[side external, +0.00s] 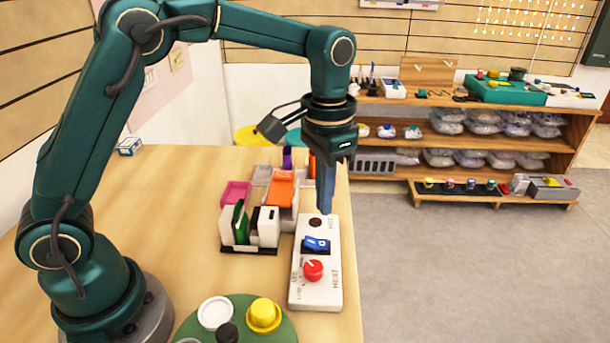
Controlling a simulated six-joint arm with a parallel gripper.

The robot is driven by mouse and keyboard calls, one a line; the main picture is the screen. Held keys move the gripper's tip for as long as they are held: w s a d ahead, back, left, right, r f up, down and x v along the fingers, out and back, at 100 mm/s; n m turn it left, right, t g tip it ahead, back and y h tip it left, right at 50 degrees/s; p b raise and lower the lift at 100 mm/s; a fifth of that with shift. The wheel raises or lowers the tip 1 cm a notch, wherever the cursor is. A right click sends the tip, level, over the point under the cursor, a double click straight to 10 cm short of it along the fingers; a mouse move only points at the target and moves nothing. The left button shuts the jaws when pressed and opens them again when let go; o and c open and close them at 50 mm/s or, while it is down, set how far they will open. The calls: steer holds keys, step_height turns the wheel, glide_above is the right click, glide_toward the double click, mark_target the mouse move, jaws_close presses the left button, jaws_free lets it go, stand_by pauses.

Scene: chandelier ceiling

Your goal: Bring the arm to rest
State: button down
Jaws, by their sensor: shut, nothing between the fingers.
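My gripper (327,211) points straight down and its fingers are together with nothing between them. It is over the far end of a white control box (320,294) near the table's right edge. The fingertips end just above or at the box's top, near a dark round spot; I cannot tell whether they touch. The box carries a blue rocker switch (316,244) and a red knob (313,271) with printed labels. My arm arches over the table from its base at the left.
Left of the box stands a black rack (249,250) with upright cards. Behind it are pink and orange containers (281,188). A green round board (255,331) with a yellow knob (264,314) lies at the front. The table's (175,215) left-middle is clear. Shelves (470,143) stand beyond.

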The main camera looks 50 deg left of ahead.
steer(key=s+a+r+n+t, duration=0.1)
steer(key=s+a+r+t, duration=0.2)
steer(key=s+r, duration=0.45)
steer(key=s+a+f+n+t, duration=0.2)
steer(key=s, duration=0.6)
steer(key=shift+s+f+t, duration=0.2)
steer(key=shift+f+t, duration=0.1)
stand_by(0.4)
